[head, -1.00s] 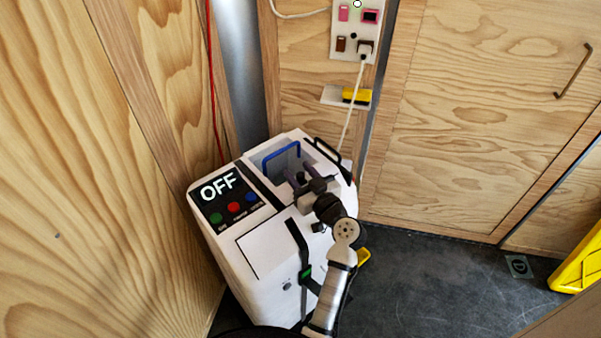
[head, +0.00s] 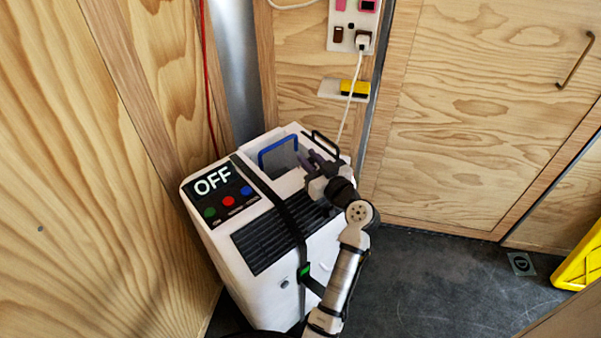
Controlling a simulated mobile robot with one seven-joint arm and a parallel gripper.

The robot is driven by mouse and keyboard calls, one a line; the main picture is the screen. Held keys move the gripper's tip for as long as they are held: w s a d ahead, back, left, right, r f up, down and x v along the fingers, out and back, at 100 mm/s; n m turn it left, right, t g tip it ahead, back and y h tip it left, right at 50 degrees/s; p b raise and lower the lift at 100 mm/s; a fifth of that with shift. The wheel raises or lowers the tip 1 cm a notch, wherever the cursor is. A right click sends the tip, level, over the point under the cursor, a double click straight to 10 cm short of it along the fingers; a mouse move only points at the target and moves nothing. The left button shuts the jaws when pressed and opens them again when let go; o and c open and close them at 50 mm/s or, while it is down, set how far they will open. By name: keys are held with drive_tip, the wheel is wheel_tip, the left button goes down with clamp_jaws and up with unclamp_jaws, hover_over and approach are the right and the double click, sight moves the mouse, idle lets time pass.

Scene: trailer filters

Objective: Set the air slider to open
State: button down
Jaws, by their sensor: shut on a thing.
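The white machine (head: 290,300) stands in the corner, with OFF on its black panel (head: 216,190). A dark slatted grille (head: 262,247) shows uncovered on its top, left of the black strap. My gripper (head: 318,160) is at the top right of the machine, between the blue handle (head: 278,146) and the black handle (head: 326,140). Its fingers are shut on a small part there, which I take as the air slider; the fingers and wrist mostly hide it.
Green, red and blue buttons (head: 230,201) sit below the OFF text. A black strap (head: 287,216) crosses the machine's top. A wall socket panel (head: 352,28) with a white cable (head: 350,100) is behind. Wooden walls close in left and back; dark floor (head: 430,275) is free at right.

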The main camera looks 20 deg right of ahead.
drive_tip(key=shift+w+d+f+b, duration=0.15)
drive_tip(key=shift+d+b, duration=0.15)
drive_tip(key=shift+d, duration=0.2)
drive_tip(key=shift+w+d+b, duration=0.15)
drive_tip(key=shift+d+b, duration=0.1)
drive_tip(key=shift+d, duration=0.2)
drive_tip(key=shift+d+r, duration=0.15)
drive_tip(key=shift+r, duration=0.05)
drive_tip(key=c, duration=1.3)
unclamp_jaws()
drive_tip(key=shift+d, duration=0.15)
drive_tip(key=shift+s+f, duration=0.1)
drive_tip(key=shift+s, duration=0.15)
drive_tip(key=s+d+b, duration=0.2)
drive_tip(key=s, duration=1.1)
drive_tip(key=shift+d, duration=0.2)
